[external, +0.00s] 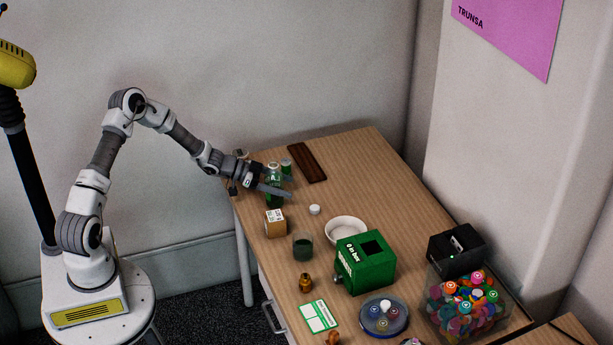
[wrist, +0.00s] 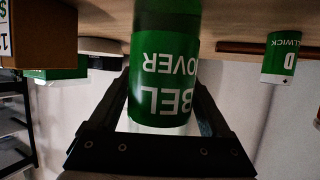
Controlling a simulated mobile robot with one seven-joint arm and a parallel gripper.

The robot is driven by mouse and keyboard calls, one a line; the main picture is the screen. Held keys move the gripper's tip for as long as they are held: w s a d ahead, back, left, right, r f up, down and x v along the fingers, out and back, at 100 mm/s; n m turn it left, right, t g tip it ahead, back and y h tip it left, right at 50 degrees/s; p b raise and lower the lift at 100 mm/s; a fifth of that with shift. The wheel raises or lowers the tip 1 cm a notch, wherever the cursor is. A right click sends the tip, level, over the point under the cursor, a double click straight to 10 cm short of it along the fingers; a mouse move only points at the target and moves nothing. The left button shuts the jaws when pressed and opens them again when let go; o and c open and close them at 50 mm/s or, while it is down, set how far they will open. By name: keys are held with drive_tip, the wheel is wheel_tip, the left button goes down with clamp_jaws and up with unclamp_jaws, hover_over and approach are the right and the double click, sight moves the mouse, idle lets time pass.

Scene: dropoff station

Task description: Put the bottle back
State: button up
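A green bottle (external: 273,186) with a clear top stands upright at the far left of the table, beside the left edge. In the wrist view, which is upside down, its green label (wrist: 162,85) with white lettering fills the middle. My gripper (external: 279,187) is at the bottle from the left, level, with one finger on each side of it. In the wrist view the fingertips (wrist: 162,78) lie right at the bottle's two sides. Whether they press on it does not show.
Close by are a small green can (external: 286,166), a dark brown board (external: 307,162) and a cardboard box (external: 275,223). A white cap (external: 314,210), white bowl (external: 346,231), dark glass (external: 303,247) and green box (external: 366,263) stand nearer. The table's back right is clear.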

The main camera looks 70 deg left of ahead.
drive_tip(key=shift+o, duration=0.9)
drive_tip(key=shift+r, duration=0.15)
drive_tip(key=p+v, duration=0.2)
drive_tip(key=v, duration=1)
